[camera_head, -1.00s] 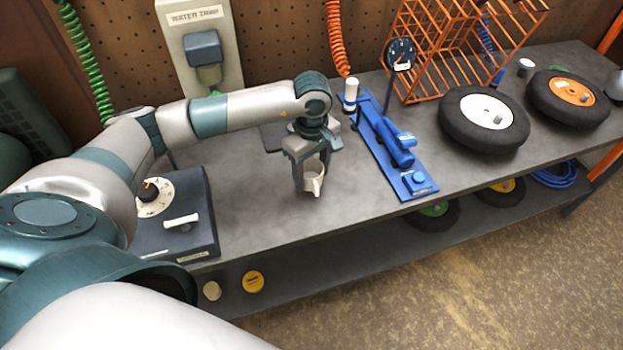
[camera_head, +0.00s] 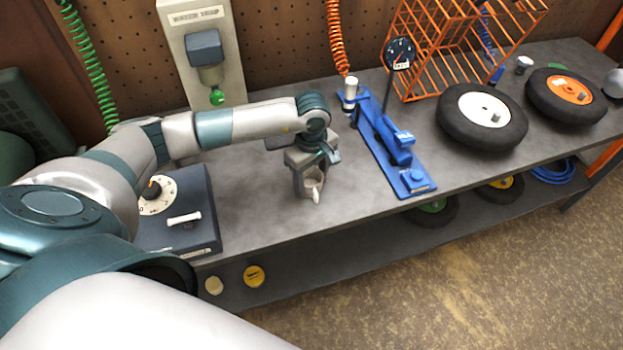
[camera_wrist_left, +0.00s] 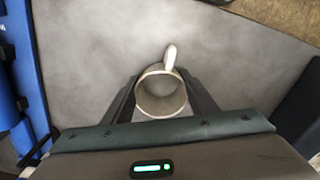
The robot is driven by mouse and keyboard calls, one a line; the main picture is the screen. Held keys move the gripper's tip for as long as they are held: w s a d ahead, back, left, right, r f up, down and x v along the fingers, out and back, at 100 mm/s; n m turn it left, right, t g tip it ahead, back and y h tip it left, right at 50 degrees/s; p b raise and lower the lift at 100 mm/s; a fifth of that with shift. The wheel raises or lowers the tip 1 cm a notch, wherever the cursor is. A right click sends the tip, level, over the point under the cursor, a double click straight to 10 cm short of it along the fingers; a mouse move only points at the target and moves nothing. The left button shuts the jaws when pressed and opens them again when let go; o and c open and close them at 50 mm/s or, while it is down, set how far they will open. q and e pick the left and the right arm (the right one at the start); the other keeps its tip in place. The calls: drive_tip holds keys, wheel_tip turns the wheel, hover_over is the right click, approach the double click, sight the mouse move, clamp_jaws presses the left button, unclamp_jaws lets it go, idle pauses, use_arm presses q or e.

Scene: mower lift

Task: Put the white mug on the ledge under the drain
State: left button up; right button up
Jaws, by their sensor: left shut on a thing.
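The white mug (camera_head: 312,185) is upright between the fingers of my left gripper (camera_head: 309,186), which is shut on it over the grey bench. In the left wrist view, I look into the open, empty mug (camera_wrist_left: 160,97), with its handle pointing away from the gripper's body. I cannot tell whether its base touches the bench. The water trap (camera_head: 204,70), with a green drain knob (camera_head: 217,97), is on the back wall, left of and behind the gripper. My left forearm hides the area under the drain, and I cannot make out a ledge there. My right gripper is not in view.
A blue jack (camera_head: 392,145) lies right of the mug. A dark control box (camera_head: 185,235) stands to the left. Wheels (camera_head: 481,117) and an orange wire rack (camera_head: 440,60) are farther right. Bare bench top (camera_head: 250,200) lies between the box and mug.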

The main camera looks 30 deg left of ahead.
use_arm(q)
drive_tip(key=shift+f, duration=0.15)
drive_tip(key=o, duration=1.1)
drive_tip(key=shift+c, duration=0.2)
drive_tip(key=shift+r, duration=0.25)
drive_tip(key=shift+w+r, duration=0.1)
drive_tip(key=shift+r, duration=0.1)
wheel_tip(320, 180, up, 12)
drive_tip(key=b, duration=0.4)
drive_tip(key=shift+f+b, duration=0.25)
drive_tip(key=shift+b, duration=0.05)
